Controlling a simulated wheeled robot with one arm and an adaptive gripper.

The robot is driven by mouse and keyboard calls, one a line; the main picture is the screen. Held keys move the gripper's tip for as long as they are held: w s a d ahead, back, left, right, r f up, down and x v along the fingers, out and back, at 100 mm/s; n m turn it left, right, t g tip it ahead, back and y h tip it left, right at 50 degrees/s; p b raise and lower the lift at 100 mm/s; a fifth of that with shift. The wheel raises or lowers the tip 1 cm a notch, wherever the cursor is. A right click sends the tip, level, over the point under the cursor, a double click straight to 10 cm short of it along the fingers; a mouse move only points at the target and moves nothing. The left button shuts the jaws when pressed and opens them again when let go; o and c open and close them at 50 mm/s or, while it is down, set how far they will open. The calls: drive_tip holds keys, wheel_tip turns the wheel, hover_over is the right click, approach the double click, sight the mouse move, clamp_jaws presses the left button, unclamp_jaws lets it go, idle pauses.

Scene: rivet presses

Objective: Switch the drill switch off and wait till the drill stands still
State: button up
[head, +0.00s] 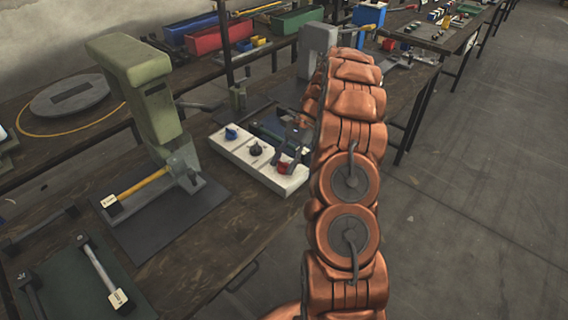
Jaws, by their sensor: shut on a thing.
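A long white switch box (232,149) lies on the workbench in the middle of the head view. It carries a blue knob (231,132), a black knob (256,149) and a red knob (285,166) in a row. My gripper (287,153) reaches down at the box's near right end and is shut on the red knob, partly covering it. Any labels are too small to read, so I cannot tell which knob is the drill switch. I cannot make out the drill or whether it turns.
A green press (135,75) with a yellow-handled lever (142,184) stands left of the box. A grey press (318,45) stands behind my arm. Red (217,36) and green bins (297,18) sit on the back bench. The floor (480,190) at right is clear.

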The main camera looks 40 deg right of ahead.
drive_tip(key=o, duration=1.2)
drive_tip(key=shift+r+m+t+p, duration=0.1)
drive_tip(key=shift+m+t+p, duration=0.2)
